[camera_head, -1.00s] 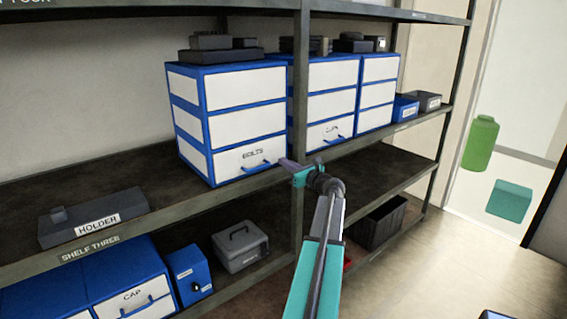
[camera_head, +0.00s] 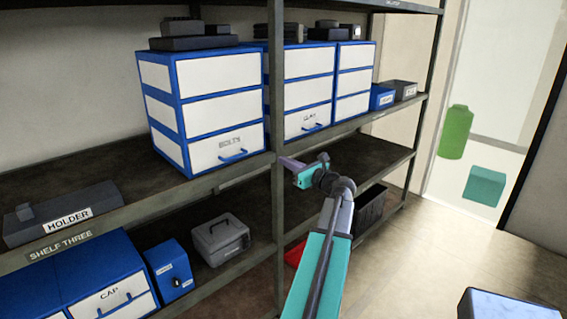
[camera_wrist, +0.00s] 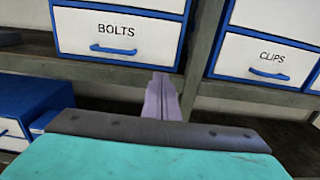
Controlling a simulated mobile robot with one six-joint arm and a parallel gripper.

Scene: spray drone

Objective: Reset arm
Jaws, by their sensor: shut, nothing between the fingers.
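My arm reaches up from the bottom of the head view, and my gripper (camera_head: 288,162) is at its far end, in front of the shelf rack's upright post. In the wrist view my gripper (camera_wrist: 161,98) shows as two purple-grey fingers pressed together, with nothing between them. The fingers point toward the shelf edge below the BOLTS drawer (camera_wrist: 118,34) and to the left of the CLIPS drawer (camera_wrist: 265,65). Both drawers look closed. I cannot tell how far the fingertips are from the post.
The metal shelf rack (camera_head: 108,220) holds a HOLDER box (camera_head: 62,210), a CAP drawer unit (camera_head: 105,285), a blue box (camera_head: 170,270), a grey case (camera_head: 220,238) and a dark bin (camera_head: 371,212). A blue-edged box (camera_head: 510,303) is at lower right.

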